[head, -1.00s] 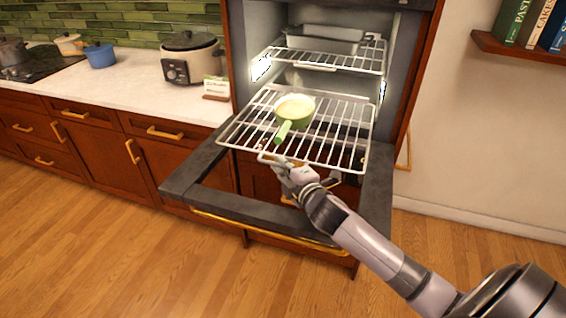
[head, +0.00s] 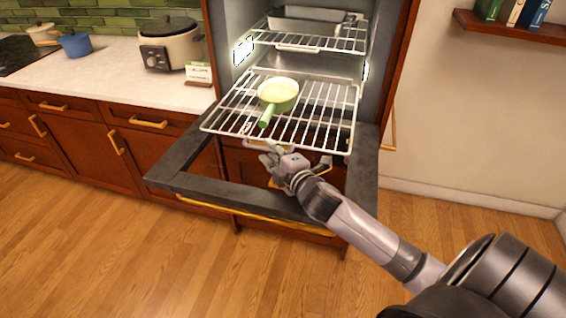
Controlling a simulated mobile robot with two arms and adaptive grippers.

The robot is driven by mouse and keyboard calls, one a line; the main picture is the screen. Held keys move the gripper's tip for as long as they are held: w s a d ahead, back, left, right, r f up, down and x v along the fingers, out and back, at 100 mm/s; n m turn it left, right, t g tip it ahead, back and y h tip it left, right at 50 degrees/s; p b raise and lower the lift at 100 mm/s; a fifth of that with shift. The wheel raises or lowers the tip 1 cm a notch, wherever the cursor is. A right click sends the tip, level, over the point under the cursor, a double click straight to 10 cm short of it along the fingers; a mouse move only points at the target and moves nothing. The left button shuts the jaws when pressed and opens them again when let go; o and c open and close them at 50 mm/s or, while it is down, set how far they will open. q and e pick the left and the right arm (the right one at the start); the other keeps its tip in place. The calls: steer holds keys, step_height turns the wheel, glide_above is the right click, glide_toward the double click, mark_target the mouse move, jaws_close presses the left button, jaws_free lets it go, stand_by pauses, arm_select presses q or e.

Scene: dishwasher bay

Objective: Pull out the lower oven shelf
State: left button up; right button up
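The lower oven shelf (head: 318,122) is a white wire rack extended well out of the oven, above the open door (head: 362,185). A green pan (head: 278,94) with its handle toward me rests on it. My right gripper (head: 268,152) is just below and in front of the shelf's front edge, near the small front loop. Its fingers look spread, with nothing clearly between them. Contact with the loop cannot be made out. My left gripper is not in view.
The upper rack (head: 345,40) holds a grey roasting tin (head: 305,20). A counter (head: 110,80) with a slow cooker (head: 170,45), blue pot (head: 75,43) and small sign (head: 198,73) lies left. A book shelf (head: 515,28) hangs right. The wooden floor (head: 110,240) is clear.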

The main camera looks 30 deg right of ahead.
steer(key=s, duration=0.3)
steer(key=s+r, duration=0.1)
steer(key=s, duration=0.6)
steer(key=shift+a+r, duration=0.3)
steer(key=shift+a, duration=0.05)
steer(key=shift+w, duration=0.1)
